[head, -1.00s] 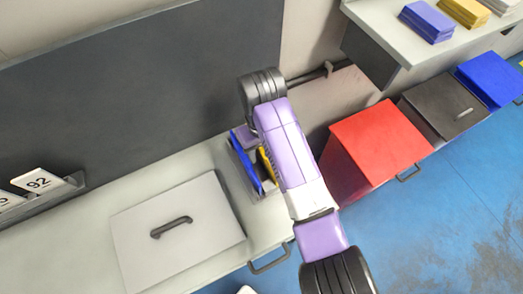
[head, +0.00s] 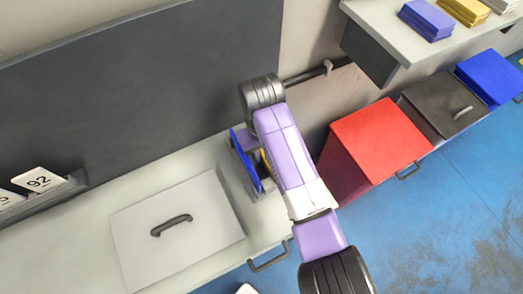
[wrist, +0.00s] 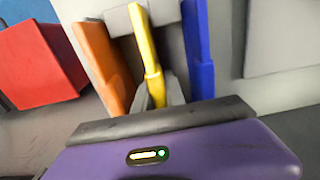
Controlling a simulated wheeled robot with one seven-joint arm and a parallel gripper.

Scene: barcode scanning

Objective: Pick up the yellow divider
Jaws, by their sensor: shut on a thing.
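The yellow divider (wrist: 146,50) stands in the middle of a small grey holder (wrist: 119,18) in the wrist view, between an orange divider (wrist: 97,62) and a blue divider (wrist: 198,50). My gripper (wrist: 157,92) is shut on the near end of the yellow divider. In the head view, my arm hides most of the holder. The blue divider (head: 246,161) shows at the left of the arm, and only a sliver of the yellow divider (head: 267,162) shows beside it.
A grey lid with a dark handle (head: 178,228) lies on the counter to the left. A red box (head: 380,135) stands to the right of my arm. A dark wall panel (head: 150,85) rises behind the counter. A shelf with card stacks is at upper right.

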